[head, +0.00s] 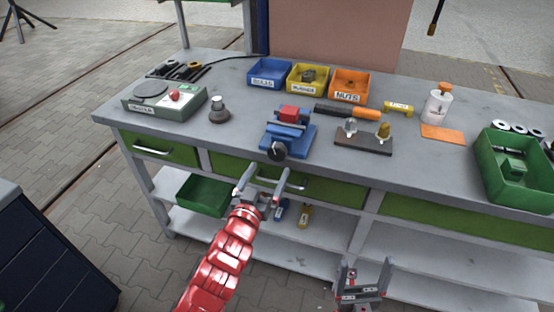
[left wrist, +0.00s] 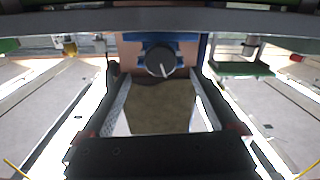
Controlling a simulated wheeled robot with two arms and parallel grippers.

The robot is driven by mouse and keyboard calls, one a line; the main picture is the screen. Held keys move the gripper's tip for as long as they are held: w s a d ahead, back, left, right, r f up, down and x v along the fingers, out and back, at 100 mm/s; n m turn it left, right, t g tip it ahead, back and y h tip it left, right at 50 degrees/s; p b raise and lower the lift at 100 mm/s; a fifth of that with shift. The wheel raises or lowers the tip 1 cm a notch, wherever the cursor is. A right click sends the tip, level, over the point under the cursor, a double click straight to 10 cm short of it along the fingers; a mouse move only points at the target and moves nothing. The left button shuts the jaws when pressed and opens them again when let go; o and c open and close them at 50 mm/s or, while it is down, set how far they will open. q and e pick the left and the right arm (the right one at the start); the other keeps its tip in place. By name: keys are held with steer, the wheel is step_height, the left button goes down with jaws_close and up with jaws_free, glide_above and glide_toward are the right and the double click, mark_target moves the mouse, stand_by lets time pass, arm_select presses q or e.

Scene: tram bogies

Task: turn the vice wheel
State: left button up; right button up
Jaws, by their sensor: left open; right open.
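The blue vice (head: 289,134) stands at the front edge of the grey workbench, with a red block (head: 289,113) at its jaws. Its dark round wheel (head: 277,151) faces the front and has a pale line on it. In the left wrist view the wheel (left wrist: 160,61) is ahead, above the middle, beyond the fingertips. My left gripper (head: 264,183) is open and empty, in front of the bench and below the wheel, apart from it. My right gripper (head: 362,276) is open and empty, low at the bottom of the head view.
The workbench (head: 240,140) carries a scale-like device (head: 165,98), blue (head: 269,72), yellow (head: 307,78) and orange (head: 350,84) bins, a dark fixture plate (head: 363,139) and a green crate (head: 515,170).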

mark_target(276, 155)
arm_select(q)
steer(key=x, duration=0.8)
steer(key=shift+w+p, duration=0.1)
steer(key=shift+p, duration=0.3)
steer(key=c, duration=1.4)
